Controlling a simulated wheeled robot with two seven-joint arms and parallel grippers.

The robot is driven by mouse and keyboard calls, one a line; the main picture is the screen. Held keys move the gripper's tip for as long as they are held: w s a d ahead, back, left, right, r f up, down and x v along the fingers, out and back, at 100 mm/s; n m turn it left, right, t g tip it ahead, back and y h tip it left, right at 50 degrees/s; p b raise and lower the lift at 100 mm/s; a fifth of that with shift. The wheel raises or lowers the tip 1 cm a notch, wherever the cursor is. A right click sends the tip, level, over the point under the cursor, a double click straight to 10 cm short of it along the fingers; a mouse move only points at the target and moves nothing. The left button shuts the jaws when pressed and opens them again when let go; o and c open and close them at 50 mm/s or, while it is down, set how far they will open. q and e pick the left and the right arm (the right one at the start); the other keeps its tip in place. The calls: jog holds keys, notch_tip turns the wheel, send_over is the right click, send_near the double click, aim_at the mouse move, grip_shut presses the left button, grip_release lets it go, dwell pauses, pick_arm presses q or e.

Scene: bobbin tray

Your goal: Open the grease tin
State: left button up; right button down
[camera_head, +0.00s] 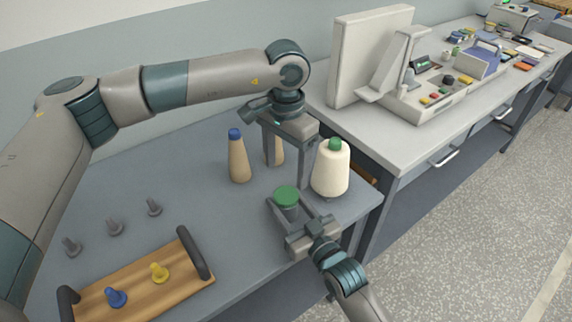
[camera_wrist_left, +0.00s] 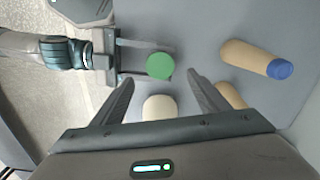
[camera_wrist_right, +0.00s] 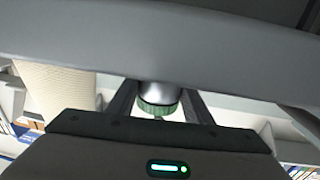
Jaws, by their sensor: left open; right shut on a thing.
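The grease tin (camera_head: 288,211) has a grey body and a round green lid (camera_head: 286,195). It stands upright between the fingers of my right gripper (camera_head: 290,209), which is shut on its body near the table's front right edge. The right wrist view shows the metallic body (camera_wrist_right: 158,94) and ridged green rim between the fingers. My left gripper (camera_head: 285,178) is open and empty, pointing down just above and behind the lid. In the left wrist view the green lid (camera_wrist_left: 160,66) lies near the gap between the open fingertips, apart from both.
A cream thread cone (camera_head: 331,168) with a green top stands close right of my left gripper. A tan cone with a blue top (camera_head: 238,158) stands left; another tan cone is partly hidden. A wooden tray (camera_head: 190,291) and several grey pegs (camera_head: 114,227) are at left.

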aim_at(286, 194)
pick_arm(q)
jog(key=shift+m, duration=1)
jog(key=shift+f, duration=0.15)
jog(key=shift+f, duration=3.9)
jog(key=c, duration=1.1)
